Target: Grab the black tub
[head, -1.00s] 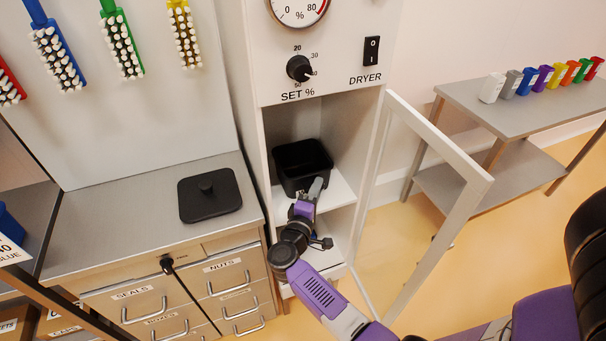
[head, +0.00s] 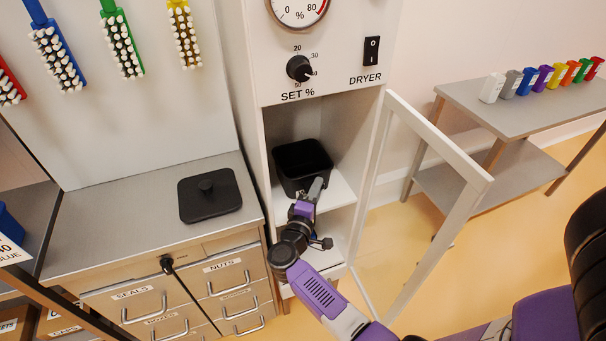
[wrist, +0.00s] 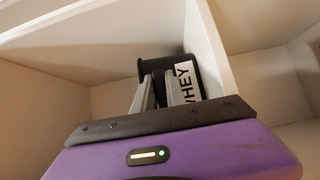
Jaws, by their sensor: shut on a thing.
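The black tub (head: 302,160) stands open-topped on a shelf inside the dryer cabinet in the head view. In the wrist view the tub (wrist: 154,67) shows beyond my gripper, with a white label (wrist: 184,82) reading "WHEY". My gripper (head: 314,190) is at the tub's near side in the head view. In the wrist view my gripper (wrist: 158,92) is shut on the tub, its fingers near the label. The exact contact is partly hidden. The tub looks upright and at shelf level.
The cabinet's framed door (head: 455,215) stands open to the right of my arm. A black lid (head: 209,194) lies on the steel counter (head: 120,225) at left. A side table (head: 520,105) with several coloured scoop-like items stands at right.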

